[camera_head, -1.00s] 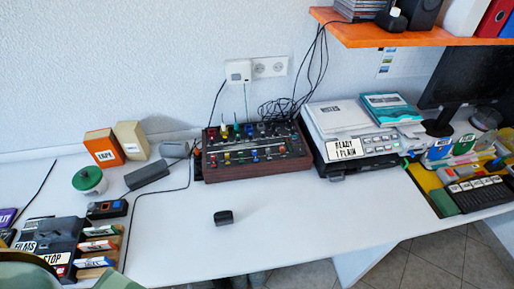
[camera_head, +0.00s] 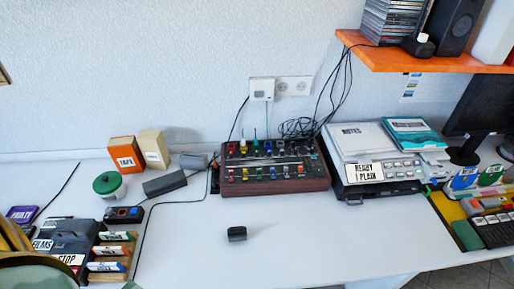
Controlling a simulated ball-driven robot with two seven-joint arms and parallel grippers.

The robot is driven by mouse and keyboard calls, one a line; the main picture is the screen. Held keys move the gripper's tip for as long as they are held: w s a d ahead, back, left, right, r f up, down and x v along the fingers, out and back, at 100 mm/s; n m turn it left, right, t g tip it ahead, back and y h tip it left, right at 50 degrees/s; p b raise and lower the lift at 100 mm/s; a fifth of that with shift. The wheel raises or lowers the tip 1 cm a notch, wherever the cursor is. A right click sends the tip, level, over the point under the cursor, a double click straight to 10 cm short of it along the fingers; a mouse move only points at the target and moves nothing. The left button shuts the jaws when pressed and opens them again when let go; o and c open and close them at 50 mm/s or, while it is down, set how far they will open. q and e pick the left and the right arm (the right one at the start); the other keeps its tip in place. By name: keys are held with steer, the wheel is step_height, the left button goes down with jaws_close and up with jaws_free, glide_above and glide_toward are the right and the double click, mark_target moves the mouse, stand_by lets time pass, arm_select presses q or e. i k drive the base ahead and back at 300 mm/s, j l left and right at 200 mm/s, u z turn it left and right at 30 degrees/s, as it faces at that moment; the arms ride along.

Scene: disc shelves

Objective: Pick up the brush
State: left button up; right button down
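A small black block with a rounded top (camera_head: 237,234) sits alone on the white desk, in front of the mixer. It may be the brush, but it is too small to tell for sure. Nothing touches it. Neither of my grippers shows in the head view.
The white desk (camera_head: 320,245) is clear around the block. Behind are a wood-sided mixer (camera_head: 275,168) and a grey machine (camera_head: 375,170) with a label. At left stand a green-lidded jar (camera_head: 108,186), boxes (camera_head: 126,154) and a dark case (camera_head: 70,240). An orange shelf (camera_head: 400,61) overhangs at upper right.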

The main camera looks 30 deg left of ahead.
mark_target(238, 233)
steer(key=u, duration=1.05)
